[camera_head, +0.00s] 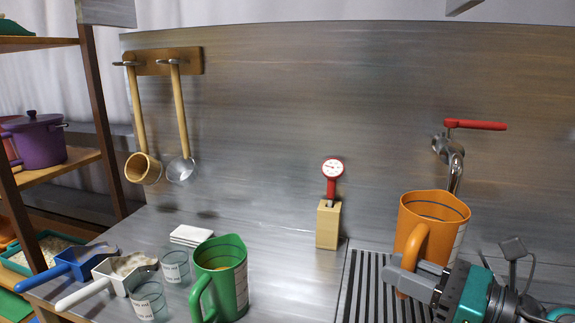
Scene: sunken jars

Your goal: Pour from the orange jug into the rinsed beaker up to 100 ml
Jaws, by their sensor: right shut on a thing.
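The orange jug (437,212) is upright at the right, by the slatted drain and in front of the tap. My right gripper (408,276) comes in from the lower right and is shut on the jug's handle. The jug's base is hidden, so I cannot tell whether it rests on the drain or is lifted. Two clear beakers with printed labels stand on the counter at the lower left: the rear beaker (175,266) and the front beaker (148,301). I cannot tell which one is rinsed. My left gripper is not in view.
A green jug (222,277) stands right beside the beakers. A white scoop (122,272) and a blue scoop (82,262) lie to their left. A red dial gauge (332,170) stands in a wooden block (328,225). The tap (452,158) has a red lever. Counter between green jug and drain is clear.

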